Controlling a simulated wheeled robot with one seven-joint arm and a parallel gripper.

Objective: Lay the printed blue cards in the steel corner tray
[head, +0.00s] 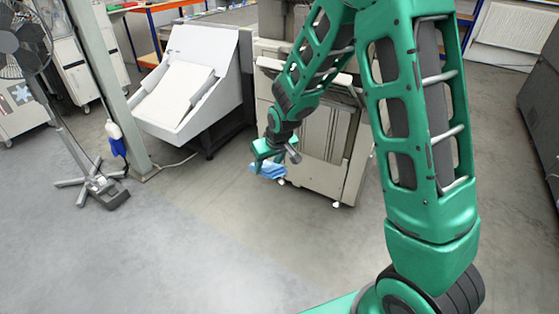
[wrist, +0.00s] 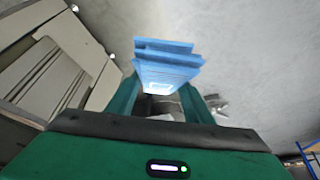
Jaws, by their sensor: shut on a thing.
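A stack of blue cards (head: 268,170) is held below my gripper (head: 262,158) in the head view, above the grey floor. In the wrist view the blue cards (wrist: 165,68) sit between the two green fingers of my gripper (wrist: 163,98), which is shut on them. The cards look slightly uneven at their edges, and any print on them is too small to read. A pale, tilted corner-shaped tray (head: 155,122) stands on a dark base at the left in the head view; I cannot tell whether it is the steel corner tray.
A beige machine cabinet (head: 325,165) on castors stands just behind my gripper. A pillar (head: 104,85) and a floor fan (head: 85,165) stand at the left, with a cable on the floor near the pillar. The floor (head: 190,235) in front is clear.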

